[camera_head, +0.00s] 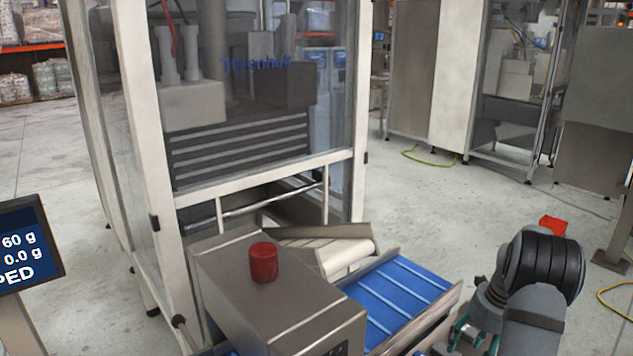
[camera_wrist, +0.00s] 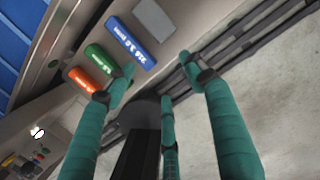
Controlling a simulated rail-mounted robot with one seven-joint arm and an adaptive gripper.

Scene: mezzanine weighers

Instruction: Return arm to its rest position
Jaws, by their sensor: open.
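My gripper (camera_head: 474,334) is low at the right in the head view, beside the blue cleated conveyor, partly cut off by the bottom edge. In the wrist view, the teal fingers of my gripper (camera_wrist: 157,78) are spread open with nothing between them. Behind the fingers is a steel panel with a blue label or button (camera_wrist: 130,42), a green one (camera_wrist: 100,60) and an orange one (camera_wrist: 90,86). One fingertip overlaps the green one in the picture; I cannot tell whether it touches. My dark arm joint stands to the right of the conveyor.
The blue conveyor (camera_head: 400,292) lies left of my arm. A steel box (camera_head: 225,265) carries a red cap (camera_head: 263,262). A framed glass machine (camera_head: 250,165) stands behind, and a display (camera_head: 27,243) is at left. A red item (camera_head: 553,226) shows behind my arm. Floor beyond is open.

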